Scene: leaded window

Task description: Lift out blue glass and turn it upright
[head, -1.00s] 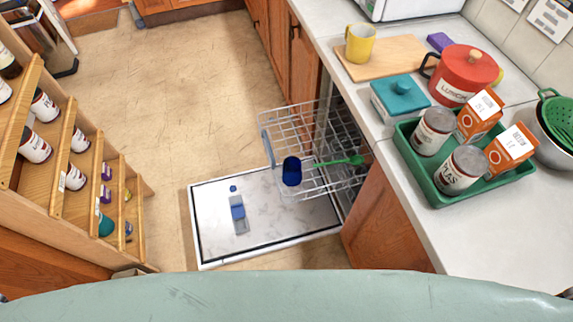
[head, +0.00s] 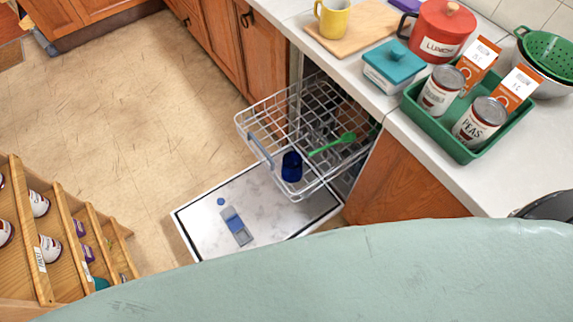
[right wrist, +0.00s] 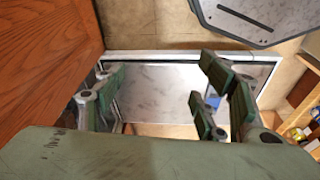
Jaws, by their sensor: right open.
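The blue glass (head: 291,167) stands in the front part of the dishwasher's pulled-out wire rack (head: 262,128) in the head view. Whether its mouth faces up or down is hard to tell at this size. My right gripper (right wrist: 165,95) shows in the right wrist view with its green-padded fingers wide apart and nothing between them. It is above the open dishwasher door (right wrist: 160,78). The glass is not visible in that view. Neither gripper shows in the head view.
A green spoon (head: 333,145) lies in the rack near the glass. The door (head: 275,200) lies open below. A counter on the right holds a green tray (head: 437,122) with cans and cartons, a teal box (head: 394,66) and a red pot (head: 443,30). A shelf (head: 62,240) stands at left.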

